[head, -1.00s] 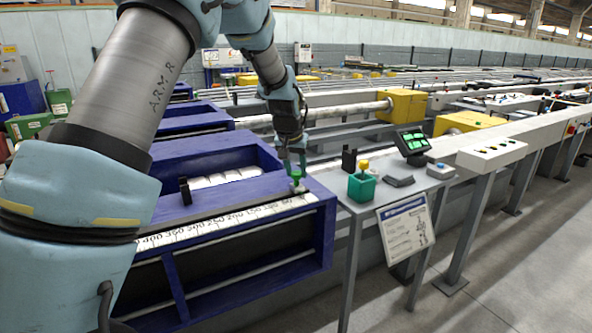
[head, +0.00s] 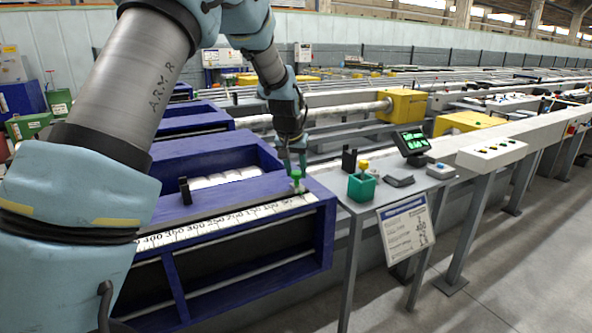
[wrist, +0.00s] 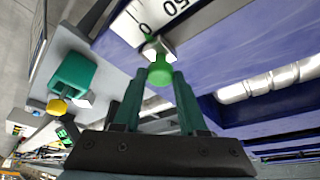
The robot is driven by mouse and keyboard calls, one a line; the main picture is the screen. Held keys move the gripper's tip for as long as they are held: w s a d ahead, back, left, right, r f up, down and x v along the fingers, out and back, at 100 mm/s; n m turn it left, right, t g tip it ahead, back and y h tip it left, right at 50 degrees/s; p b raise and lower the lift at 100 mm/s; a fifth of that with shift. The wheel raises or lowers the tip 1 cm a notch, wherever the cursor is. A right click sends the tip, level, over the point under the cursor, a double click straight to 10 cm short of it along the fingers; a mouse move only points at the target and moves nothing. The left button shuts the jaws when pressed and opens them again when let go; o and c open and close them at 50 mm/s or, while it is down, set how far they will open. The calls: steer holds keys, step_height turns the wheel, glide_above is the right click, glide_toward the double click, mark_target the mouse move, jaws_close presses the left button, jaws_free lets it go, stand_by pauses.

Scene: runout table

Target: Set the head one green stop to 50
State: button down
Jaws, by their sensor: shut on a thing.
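The green stop (head: 296,177) stands on the white number scale (head: 205,229) along the front of the blue runout table, near the scale's right end. It sits to the right of the 50 mark, towards the zero end. In the wrist view the green stop's round knob (wrist: 159,72) is between the fingertips, and the scale's 0 and 50 show just beyond it. My gripper (head: 294,163) points down over the stop and is shut on its knob; it also shows in the wrist view (wrist: 157,85). The exact reading under the stop is too small to tell.
A black upright post (head: 185,191) stands on the blue frame to the left. To the right, a grey stand (head: 372,199) carries a teal box with a yellow knob (head: 362,186), a small display (head: 412,141) and a posted sheet (head: 406,229). White bars lie behind the scale.

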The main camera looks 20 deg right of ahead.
mark_target(281, 195)
steer(key=a+b, duration=0.1)
steer(key=a, duration=0.4)
steer(key=shift+s, duration=0.2)
steer(key=shift+c, duration=2.3)
jaws_free()
steer(key=b+v, duration=0.1)
steer(key=v, duration=0.9)
steer(key=shift+r, duration=0.4)
